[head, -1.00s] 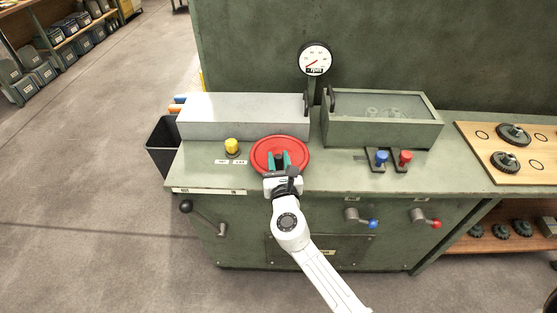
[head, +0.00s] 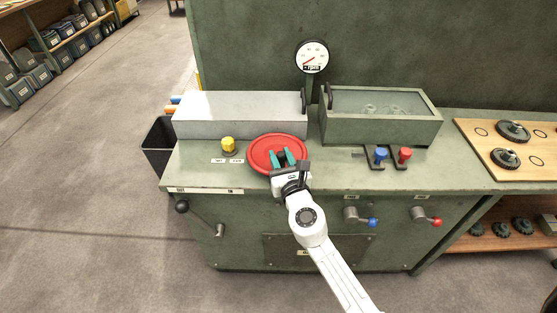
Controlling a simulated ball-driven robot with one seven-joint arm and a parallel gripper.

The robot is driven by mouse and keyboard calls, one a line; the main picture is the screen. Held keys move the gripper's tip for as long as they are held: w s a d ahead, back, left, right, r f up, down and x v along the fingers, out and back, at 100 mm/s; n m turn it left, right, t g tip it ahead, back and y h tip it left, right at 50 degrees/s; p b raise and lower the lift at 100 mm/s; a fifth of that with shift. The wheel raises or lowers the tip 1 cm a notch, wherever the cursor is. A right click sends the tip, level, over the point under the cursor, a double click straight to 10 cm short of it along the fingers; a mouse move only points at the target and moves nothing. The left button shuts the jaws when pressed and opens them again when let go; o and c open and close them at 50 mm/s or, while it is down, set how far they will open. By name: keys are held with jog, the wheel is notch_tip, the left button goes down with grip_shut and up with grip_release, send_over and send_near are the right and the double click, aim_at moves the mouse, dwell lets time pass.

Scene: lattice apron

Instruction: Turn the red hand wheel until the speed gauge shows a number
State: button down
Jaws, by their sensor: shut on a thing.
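The red hand wheel (head: 259,149) lies flat on the green machine's bench top, left of the middle. My gripper (head: 283,158) reaches over its front rim, with its green-tipped fingers shut on the dark hub at the wheel's middle. The gripper covers part of the front of the wheel. The speed gauge (head: 312,57) is a round white dial marked rpm on a post behind the bench. Its red needle points to the lower left of the dial. The dial's figures are too small to read.
A yellow knob (head: 228,145) stands left of the wheel. A grey cover box (head: 240,115) and a glazed green box (head: 381,117) stand behind. Blue (head: 381,154) and red (head: 404,155) levers stand to the right. A black-knobbed crank (head: 201,218) projects from the front panel.

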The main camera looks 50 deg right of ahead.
aim_at(303, 148)
jog(key=shift+s+d+n+t+y+b, duration=0.2)
jog(key=shift+d+n+t+y+b, duration=0.2)
jog(key=shift+y, duration=0.3)
jog(key=shift+s+d+n+t+y+b, duration=0.2)
jog(key=shift+n+t+y+b, duration=0.15)
jog(key=shift+n+y, duration=0.3)
jog(key=shift+s+d+n+t+y+b, duration=0.25)
jog(key=shift+n+t+y+b, duration=0.15)
jog(key=shift+y, duration=0.35)
jog(key=shift+d, duration=0.15)
jog(key=shift+s+d, duration=0.25)
jog(key=shift+d, duration=0.35)
jog(key=shift+s+d, duration=0.2)
jog(key=shift+d, duration=0.35)
jog(key=shift+s+d, duration=0.1)
jog(key=shift+d, duration=1.3)
jog(key=c, duration=1)
grip_release()
jog(key=shift+o, duration=0.3)
